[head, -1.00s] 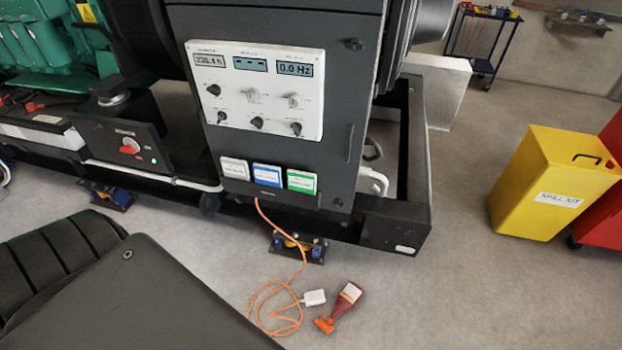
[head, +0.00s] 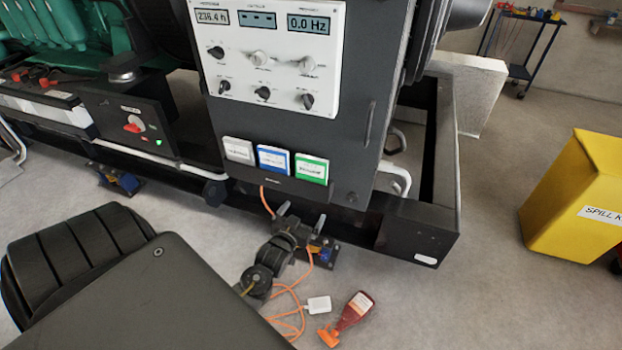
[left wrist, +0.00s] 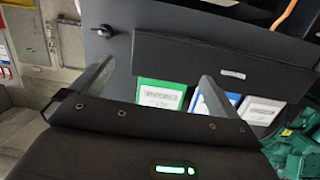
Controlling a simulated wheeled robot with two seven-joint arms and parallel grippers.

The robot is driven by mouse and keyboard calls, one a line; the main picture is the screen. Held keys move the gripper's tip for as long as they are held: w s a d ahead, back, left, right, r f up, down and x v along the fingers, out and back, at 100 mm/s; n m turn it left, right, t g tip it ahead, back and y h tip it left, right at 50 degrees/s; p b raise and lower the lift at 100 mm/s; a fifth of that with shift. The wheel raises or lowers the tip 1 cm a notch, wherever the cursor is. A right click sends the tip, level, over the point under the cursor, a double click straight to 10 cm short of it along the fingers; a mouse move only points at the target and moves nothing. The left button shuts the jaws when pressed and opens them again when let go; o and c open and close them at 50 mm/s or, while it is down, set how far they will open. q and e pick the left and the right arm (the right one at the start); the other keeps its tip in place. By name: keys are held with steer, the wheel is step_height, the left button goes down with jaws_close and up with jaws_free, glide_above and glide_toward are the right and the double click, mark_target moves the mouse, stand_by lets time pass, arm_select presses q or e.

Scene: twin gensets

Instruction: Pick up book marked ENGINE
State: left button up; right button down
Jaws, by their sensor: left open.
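Three books stand in a dark holder (head: 270,188) on the front of the grey control cabinet: a white one (head: 238,150), a blue-and-white one (head: 274,159) and a green-and-white one (head: 312,168). Their labels are too small to read, so I cannot tell which is marked ENGINE. My left gripper (head: 301,217) is open and empty, just below the holder. In the left wrist view, the green book (left wrist: 160,95) shows between the fingers, the blue book (left wrist: 224,95) is partly behind the right finger, and the white book (left wrist: 258,110) is farther right.
The control panel (head: 265,55) with knobs is above the books. A cabinet handle (head: 369,127) sticks out to their right. An orange cable (head: 287,290) hangs down to the floor near my arm. A red bottle (head: 352,310) lies on the floor. A yellow spill bin (head: 570,200) stands at right.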

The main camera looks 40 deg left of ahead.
arm_select(q)
steer(key=n+t+y, duration=0.1)
steer(key=t, duration=0.1)
glide_toward(311, 174)
steer(key=x, duration=0.4)
steer(key=shift+w+a+r+b, duration=0.1)
steer(key=shift+w+r+b, duration=0.1)
steer(key=shift+w+b, duration=0.15)
steer(key=shift+w+a, duration=0.15)
steer(key=shift+w, duration=0.3)
steer(key=shift+w+a, duration=0.1)
steer(key=shift+w, duration=0.15)
steer(key=x, duration=0.3)
steer(key=shift+w+a+f, duration=0.15)
steer(key=shift+w, duration=0.15)
steer(key=shift+w+a, duration=0.15)
steer(key=shift+w, duration=0.3)
arm_select(e)
steer(key=shift+s+a+f, duration=0.1)
steer(key=shift+s+f, duration=0.6)
steer(key=shift+s, duration=0.25)
